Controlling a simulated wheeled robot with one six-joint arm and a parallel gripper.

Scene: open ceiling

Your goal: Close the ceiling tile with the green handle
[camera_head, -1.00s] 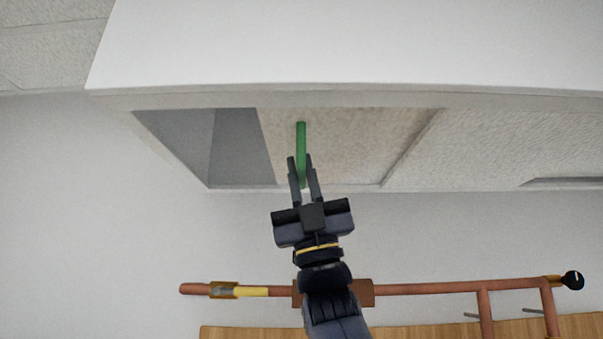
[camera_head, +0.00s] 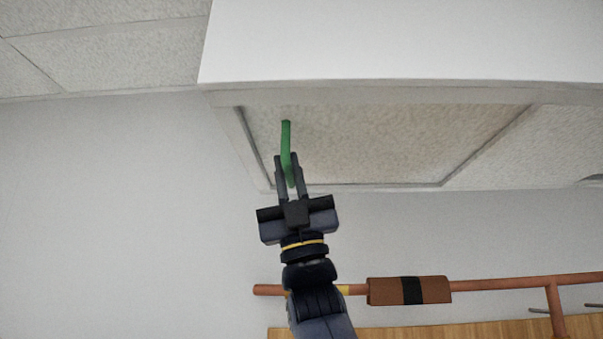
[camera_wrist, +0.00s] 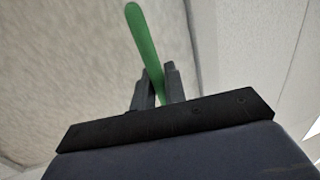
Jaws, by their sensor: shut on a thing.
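The ceiling tile (camera_head: 390,140) is a beige speckled panel in the ceiling frame in the head view. It covers nearly the whole opening, with a thin dark line along its left and lower edges. The green handle (camera_head: 286,135) is a bar near the tile's left end. My gripper (camera_head: 289,165) is shut on the lower part of the handle, one finger on each side. In the wrist view, the handle (camera_wrist: 146,40) passes between the fingers (camera_wrist: 158,85) and the tile (camera_wrist: 70,50) lies behind. I cannot tell if the tile sits flush.
A copper pipe (camera_head: 500,284) with a brown sleeve (camera_head: 385,291) and branches runs along the wall below. A wooden surface (camera_head: 450,328) shows at the bottom edge. Other ceiling tiles (camera_head: 120,60) lie at upper left. The wall at left is bare.

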